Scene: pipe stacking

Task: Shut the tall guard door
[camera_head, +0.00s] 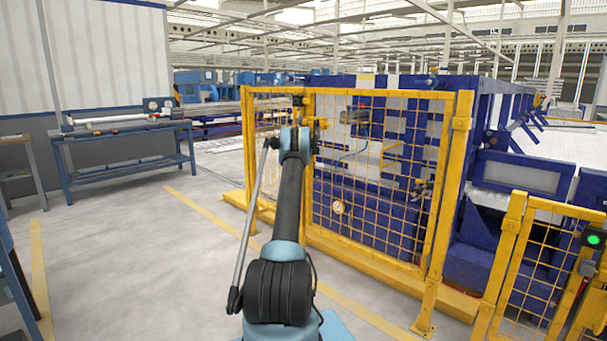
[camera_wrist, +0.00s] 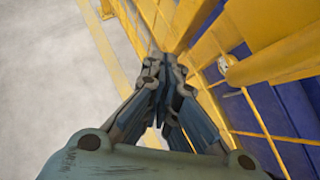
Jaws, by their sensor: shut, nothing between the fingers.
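The tall guard door (camera_head: 380,93) is a yellow-framed mesh panel in the middle of the head view, in front of blue machinery. Whether it is fully shut or slightly ajar cannot be told. My arm reaches up to the door's left edge, and my wrist hides most of my gripper there. In the wrist view my gripper (camera_wrist: 164,64) is shut and empty, with its fingertips close to yellow frame bars (camera_wrist: 275,62). Whether the fingertips touch the bars is unclear.
A yellow post (camera_head: 445,200) stands right of the door. A lower yellow mesh gate (camera_head: 540,208) with a green-lit box (camera_head: 594,239) is at the far right. A blue workbench (camera_head: 125,165) stands at the left. The grey floor between bench and fence is clear.

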